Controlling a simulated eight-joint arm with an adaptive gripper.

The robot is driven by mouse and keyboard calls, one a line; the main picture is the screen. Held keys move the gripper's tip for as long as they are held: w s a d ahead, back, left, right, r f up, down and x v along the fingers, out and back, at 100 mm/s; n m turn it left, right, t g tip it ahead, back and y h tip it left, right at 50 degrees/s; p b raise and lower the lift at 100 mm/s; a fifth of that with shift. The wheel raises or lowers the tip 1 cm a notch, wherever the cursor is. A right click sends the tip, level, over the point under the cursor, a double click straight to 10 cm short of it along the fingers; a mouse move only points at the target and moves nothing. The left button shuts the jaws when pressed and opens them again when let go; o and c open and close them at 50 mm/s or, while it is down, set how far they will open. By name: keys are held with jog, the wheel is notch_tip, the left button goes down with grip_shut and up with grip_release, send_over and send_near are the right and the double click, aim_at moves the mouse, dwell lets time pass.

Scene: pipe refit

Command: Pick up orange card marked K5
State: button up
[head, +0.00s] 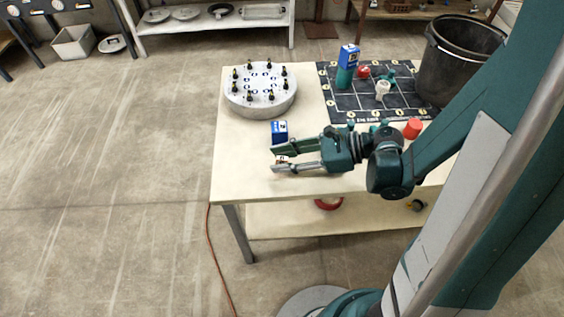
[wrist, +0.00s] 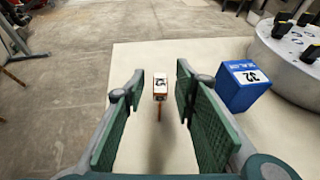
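A small upright card with a white, dark-marked top and an orange-brown edge (wrist: 160,88) stands between my fingers in the wrist view, near the fingertips. Its marking is too small to read surely as K5. In the head view a small white and orange bit of it (head: 282,160) shows between the fingers. My gripper (head: 273,160) is open, low over the table's left front part. Its two green-padded fingers (wrist: 160,78) stand on either side of the card with gaps.
A blue box (wrist: 243,86) stands right of the fingers; it also shows behind them in the head view (head: 279,132). A round grey holder with several black-topped pegs (head: 260,96) is farther back. A black grid mat (head: 350,109) and black bucket (head: 455,65) are right. The table's left edge is near.

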aim_at(282, 158)
jog(key=shift+c, duration=0.5)
jog(key=c, duration=0.7)
jog(key=shift+r, duration=0.1)
jog(key=shift+r+p, duration=1.95)
jog(key=shift+r, duration=2.95)
